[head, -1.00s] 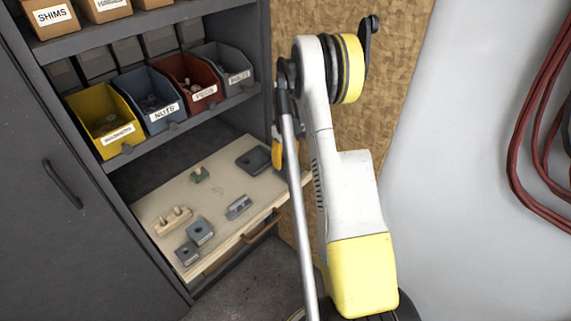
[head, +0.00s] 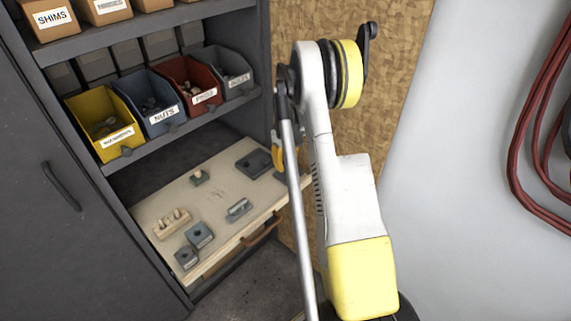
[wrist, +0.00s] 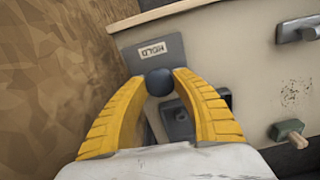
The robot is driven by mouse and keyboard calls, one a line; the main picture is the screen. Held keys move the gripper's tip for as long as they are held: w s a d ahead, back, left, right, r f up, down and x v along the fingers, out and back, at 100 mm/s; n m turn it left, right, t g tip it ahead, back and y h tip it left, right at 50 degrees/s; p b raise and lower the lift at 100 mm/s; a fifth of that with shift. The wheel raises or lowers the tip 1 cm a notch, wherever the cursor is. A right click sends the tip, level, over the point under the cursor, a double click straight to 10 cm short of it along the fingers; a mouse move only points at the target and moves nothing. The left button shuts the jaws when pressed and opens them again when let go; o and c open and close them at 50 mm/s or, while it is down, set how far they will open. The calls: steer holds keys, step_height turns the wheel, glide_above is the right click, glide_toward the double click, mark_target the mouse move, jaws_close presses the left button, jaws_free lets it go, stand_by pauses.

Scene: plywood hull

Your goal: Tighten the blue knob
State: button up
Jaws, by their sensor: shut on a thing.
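In the wrist view, a round dark blue knob (wrist: 159,82) sits between the tips of my gripper (wrist: 160,84). The two yellow fingers are shut on it, one on each side. A grey plate (wrist: 176,48) with an upside-down label reading HOLD lies just beyond the knob. What the knob is fixed to is partly hidden by the knob and fingers. In the head view, only a yellow part of my gripper (head: 278,156) shows, behind my arm at the right edge of the pull-out board; the knob is hidden there.
The pale board (head: 215,205) carries several small grey and green fixtures and a wooden peg block (head: 171,223). Labelled bins, including a yellow one (head: 103,122), stand on the shelf above. A chipboard wall (wrist: 45,65) is close beside my left finger.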

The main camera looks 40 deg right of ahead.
steer(key=m, duration=0.5)
steer(key=shift+m, duration=0.4)
steer(key=m, duration=0.6)
steer(key=shift+b, duration=0.35)
steer(key=m, duration=0.6)
steer(key=shift+m, duration=0.4)
steer(key=m, duration=0.6)
steer(key=o, duration=1.2)
